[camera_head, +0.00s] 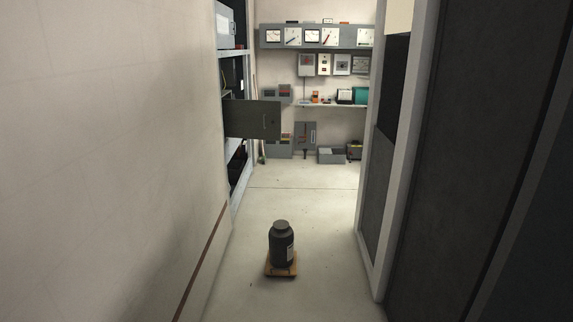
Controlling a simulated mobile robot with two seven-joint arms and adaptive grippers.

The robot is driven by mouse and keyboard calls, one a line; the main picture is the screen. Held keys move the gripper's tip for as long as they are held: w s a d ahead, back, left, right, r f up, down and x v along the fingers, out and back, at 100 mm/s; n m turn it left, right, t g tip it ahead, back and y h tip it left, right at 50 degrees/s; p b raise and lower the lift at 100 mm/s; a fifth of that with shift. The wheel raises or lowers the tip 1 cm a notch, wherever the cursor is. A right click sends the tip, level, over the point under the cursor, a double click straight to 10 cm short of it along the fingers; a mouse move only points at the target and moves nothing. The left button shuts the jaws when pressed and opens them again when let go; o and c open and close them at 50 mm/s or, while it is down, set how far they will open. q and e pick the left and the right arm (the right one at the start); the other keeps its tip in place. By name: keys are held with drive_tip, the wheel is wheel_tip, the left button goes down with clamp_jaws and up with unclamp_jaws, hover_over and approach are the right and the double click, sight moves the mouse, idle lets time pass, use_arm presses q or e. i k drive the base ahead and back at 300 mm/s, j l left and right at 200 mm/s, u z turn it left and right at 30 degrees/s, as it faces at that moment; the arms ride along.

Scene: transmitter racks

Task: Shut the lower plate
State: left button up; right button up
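A dark grey-green plate (253,119) stands out from the rack (236,150) on the left into the aisle, so it is open. A small handle or latch shows near its right edge. I cannot tell for sure whether it is the lower plate. Neither of my grippers is in view.
A dark bottle (282,246) stands on a small wooden base (280,266) in the middle of the aisle floor. A pale wall (100,150) runs on the left and dark cabinets (460,140) on the right. Gauges (312,36) and a shelf (330,105) are at the back.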

sight(248, 119)
drive_tip(key=i, duration=1.5)
drive_tip(key=i+u, duration=0.25)
drive_tip(key=i, duration=0.4)
drive_tip(key=i+l+u, duration=0.2)
drive_tip(key=i, duration=0.45)
